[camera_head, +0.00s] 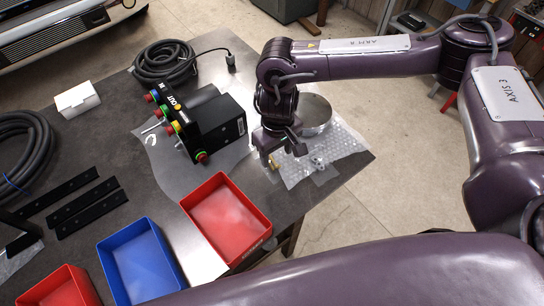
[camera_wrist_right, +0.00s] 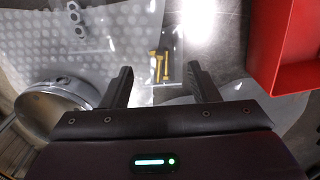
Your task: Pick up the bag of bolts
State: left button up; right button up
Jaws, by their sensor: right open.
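The bag of bolts (camera_wrist_right: 158,66) is a small clear bag with a few brass-coloured bolts. In the right wrist view it lies just beyond and between the fingertips of my right gripper (camera_wrist_right: 163,76), which is open and empty. In the head view my right gripper (camera_head: 281,148) points down over the table's right part. A bit of the brass bolts (camera_head: 273,161) shows beside its fingers; the rest is hidden by the gripper. My left gripper is not in view.
Bubble wrap (camera_head: 340,145) with a round metal dish (camera_head: 316,112) and small metal parts (camera_head: 318,163) lies close by. A red bin (camera_head: 225,215) stands just left of the gripper, with a blue bin (camera_head: 142,262) beyond. A black control box (camera_head: 215,125) stands behind.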

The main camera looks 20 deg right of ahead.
aim_at(275, 162)
jog(key=f+p, duration=0.2)
jog(key=f, duration=0.1)
jog(key=shift+w+f, duration=0.25)
jog(key=shift+w, duration=0.15)
jog(key=shift+w+f, duration=0.15)
jog(key=shift+f, duration=0.8)
jog(key=c, duration=0.8)
jog(key=shift+c, duration=1.4)
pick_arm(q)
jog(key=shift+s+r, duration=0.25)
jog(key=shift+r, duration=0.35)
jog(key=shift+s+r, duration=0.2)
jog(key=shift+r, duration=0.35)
pick_arm(e)
jog(key=shift+r, duration=0.15)
